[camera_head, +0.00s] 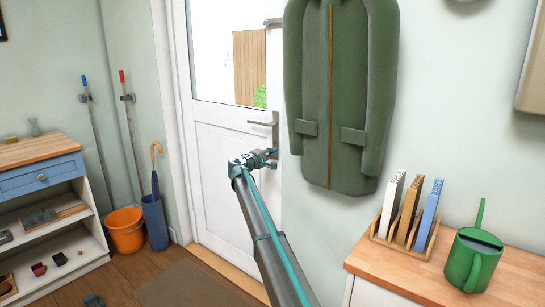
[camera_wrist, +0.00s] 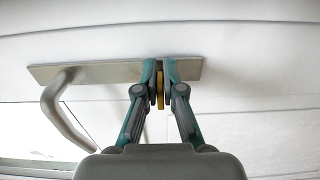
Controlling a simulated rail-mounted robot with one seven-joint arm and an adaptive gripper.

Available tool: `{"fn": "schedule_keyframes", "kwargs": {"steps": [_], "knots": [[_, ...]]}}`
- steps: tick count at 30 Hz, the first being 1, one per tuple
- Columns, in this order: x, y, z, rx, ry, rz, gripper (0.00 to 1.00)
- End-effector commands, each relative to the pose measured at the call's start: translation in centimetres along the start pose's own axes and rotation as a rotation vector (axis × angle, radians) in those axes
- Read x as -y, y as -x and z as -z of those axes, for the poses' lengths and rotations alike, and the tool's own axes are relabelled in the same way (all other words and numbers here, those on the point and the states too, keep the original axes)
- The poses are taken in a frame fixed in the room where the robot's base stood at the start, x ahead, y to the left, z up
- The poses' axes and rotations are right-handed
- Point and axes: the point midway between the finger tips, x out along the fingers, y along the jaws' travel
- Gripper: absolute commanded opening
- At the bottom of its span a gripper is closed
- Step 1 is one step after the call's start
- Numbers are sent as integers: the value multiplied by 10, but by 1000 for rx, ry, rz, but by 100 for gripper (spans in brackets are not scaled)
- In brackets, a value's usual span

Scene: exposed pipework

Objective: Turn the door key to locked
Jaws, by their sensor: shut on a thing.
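The white door (camera_head: 224,150) stands at the end of the room, with a window in its upper half. Its lever handle (camera_head: 262,122) shows above my gripper (camera_head: 270,158) in the head view. In the wrist view the metal lock plate (camera_wrist: 105,70) runs across the door, with the handle (camera_wrist: 62,105) at its left part. My gripper (camera_wrist: 160,75) is at the right part of the plate, its two fingers shut on the yellowish key (camera_wrist: 160,88). The key is seen edge-on between the fingers, and its tip in the lock is hidden.
A green coat (camera_head: 335,90) hangs on the wall right of the door. A wooden-topped cabinet (camera_head: 400,275) with a file rack and a green watering can (camera_head: 474,262) stands at lower right. An orange bucket (camera_head: 126,230) and a blue umbrella stand (camera_head: 156,222) are left of the door.

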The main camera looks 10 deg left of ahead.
Motion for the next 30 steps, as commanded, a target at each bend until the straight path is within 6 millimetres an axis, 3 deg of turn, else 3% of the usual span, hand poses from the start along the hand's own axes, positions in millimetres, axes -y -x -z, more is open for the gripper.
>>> {"fn": "schedule_keyframes", "kwargs": {"steps": [14,18,20,30], "knots": [[0,0,0,0,-17,0,0],[0,0,0,0,-17,0,25],[0,0,0,0,-16,0,32],[0,3,0,0,-15,0,32]]}}
